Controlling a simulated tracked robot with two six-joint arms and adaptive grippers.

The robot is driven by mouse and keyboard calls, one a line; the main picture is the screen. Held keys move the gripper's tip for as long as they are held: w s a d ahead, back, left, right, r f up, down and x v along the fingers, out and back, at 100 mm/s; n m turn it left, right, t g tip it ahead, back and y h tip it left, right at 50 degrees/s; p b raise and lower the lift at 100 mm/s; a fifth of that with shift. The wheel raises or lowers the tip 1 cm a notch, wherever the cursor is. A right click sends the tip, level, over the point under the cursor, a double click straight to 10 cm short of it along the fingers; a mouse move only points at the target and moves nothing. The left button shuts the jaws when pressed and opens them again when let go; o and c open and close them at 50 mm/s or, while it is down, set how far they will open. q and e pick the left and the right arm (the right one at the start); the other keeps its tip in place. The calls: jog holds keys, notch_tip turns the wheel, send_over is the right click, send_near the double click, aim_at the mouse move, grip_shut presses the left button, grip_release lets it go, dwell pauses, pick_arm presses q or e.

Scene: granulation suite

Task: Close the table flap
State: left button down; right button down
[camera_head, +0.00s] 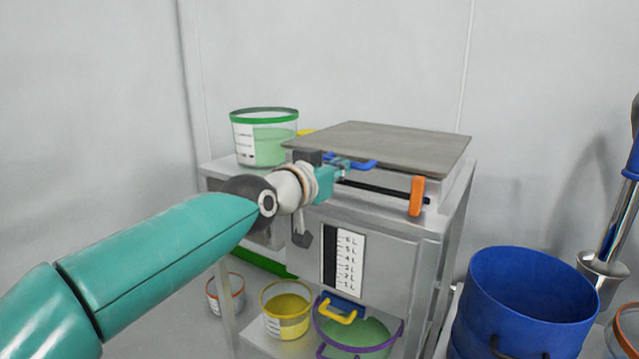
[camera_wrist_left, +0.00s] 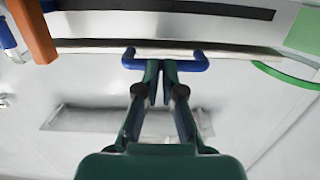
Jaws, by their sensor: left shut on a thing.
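The table flap (camera_head: 395,143) is a flat grey-brown board on top of the metal table (camera_head: 385,250). Its near edge stands a little above the table body, with a gap below. A blue handle (camera_head: 365,164) sits at this near edge. My left gripper (camera_head: 343,167) reaches in from the left and is shut on the handle. In the left wrist view the gripper's fingers (camera_wrist_left: 160,68) close on the middle of the blue handle (camera_wrist_left: 192,65), against the flap's thin edge (camera_wrist_left: 85,50). My right gripper is not in view.
An orange handle (camera_head: 417,195) is on the table's front, right of the gripper. A green-rimmed tub (camera_head: 265,140) stands behind left. Below are yellow (camera_head: 287,312) and purple-rimmed containers (camera_head: 365,335). A large blue bin (camera_head: 520,305) stands at right.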

pick_arm(q)
jog(key=s+a+f+b, duration=0.25)
jog(key=s+a, duration=0.25)
jog(key=s, duration=0.3)
jog(key=w+a+f+n+g+y, duration=0.1)
jog(key=w+a+f+y, duration=0.15)
jog(key=f, duration=0.55)
jog(key=w+a+f+n+g+y, duration=0.15)
jog(key=w+f, duration=0.25)
jog(key=f, duration=0.4)
jog(key=s+a+f+g+p, duration=0.1)
jog(key=s+a+f+g, duration=0.15)
jog(key=f, duration=0.95)
jog(key=s+a+f+g+p, duration=0.1)
jog(key=s+a+f+g, duration=0.15)
jog(key=f, duration=1.05)
jog(key=s+f+n+g, duration=0.2)
jog(key=s+f+g, duration=0.2)
jog(key=s+f, duration=0.95)
jog(key=s+d+f+n+g+p, duration=0.1)
jog(key=s+f, duration=0.2)
jog(key=s, duration=0.6)
jog(key=s+d+f+n+g, duration=0.1)
jog(key=s+f+n+g, duration=0.15)
jog(key=s, duration=0.55)
notch_tip(320, 180, up, 37)
jog(key=w+t+p, duration=0.1)
jog(key=p, duration=3.7)
jog(key=shift+r, duration=0.15)
